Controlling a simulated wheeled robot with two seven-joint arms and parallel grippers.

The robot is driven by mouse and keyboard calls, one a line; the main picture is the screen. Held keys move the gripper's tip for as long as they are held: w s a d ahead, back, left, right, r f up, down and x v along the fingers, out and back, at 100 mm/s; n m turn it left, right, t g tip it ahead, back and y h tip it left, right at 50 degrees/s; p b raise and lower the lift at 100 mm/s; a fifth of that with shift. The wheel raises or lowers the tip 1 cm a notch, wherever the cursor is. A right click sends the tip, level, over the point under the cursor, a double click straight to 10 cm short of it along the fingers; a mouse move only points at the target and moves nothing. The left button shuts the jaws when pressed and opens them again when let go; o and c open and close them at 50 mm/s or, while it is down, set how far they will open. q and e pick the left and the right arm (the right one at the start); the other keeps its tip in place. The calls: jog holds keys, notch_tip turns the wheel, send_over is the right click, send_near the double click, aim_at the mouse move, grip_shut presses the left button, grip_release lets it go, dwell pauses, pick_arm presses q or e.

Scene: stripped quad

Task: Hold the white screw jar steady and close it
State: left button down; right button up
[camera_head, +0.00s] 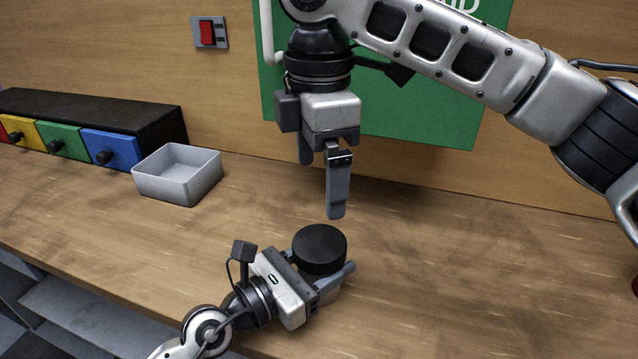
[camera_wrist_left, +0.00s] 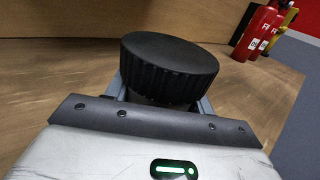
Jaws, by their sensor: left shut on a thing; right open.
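The jar (camera_head: 330,290) stands upright on the wooden table, mostly hidden by my left gripper; only a small pale part of its body shows. Its black ribbed lid (camera_head: 320,247) sits on top, and it also fills the middle of the left wrist view (camera_wrist_left: 169,68). There the lid looks slightly tilted; I cannot tell how tightly it is seated. My left gripper (camera_head: 328,278) is shut on the jar's body, below the lid. My right gripper (camera_head: 322,185) points down, open and empty, above the lid and apart from it.
A grey open bin (camera_head: 178,176) stands left of the jar. Behind it is a black cabinet with coloured drawers (camera_head: 110,148). A red switch (camera_head: 208,33) is on the back wall. Red extinguishers (camera_wrist_left: 258,35) show in the left wrist view.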

pick_arm(q)
jog(key=shift+c, duration=2.3)
grip_release()
jog(key=v, duration=0.2)
jog(key=b+v, duration=0.1)
jog(key=v, duration=0.2)
jog(key=b+v, duration=0.1)
jog(key=v, duration=0.2)
jog(key=shift+s+a+f, duration=0.15)
jog(key=shift+a+f, duration=0.05)
jog(key=shift+f, duration=0.1)
jog(key=b+v, duration=0.4)
jog(key=v, duration=0.2)
jog(key=shift+a, duration=0.1)
pick_arm(e)
send_over(319, 241)
notch_tip(319, 241, down, 6)
jog(key=shift+f, duration=0.25)
pick_arm(q)
jog(key=shift+s+a+r+b, duration=0.2)
jog(key=shift+s+a+b, duration=0.25)
jog(key=shift+b, duration=0.1)
pick_arm(e)
jog(key=shift+f, duration=0.3)
pick_arm(q)
jog(key=shift+r, duration=0.15)
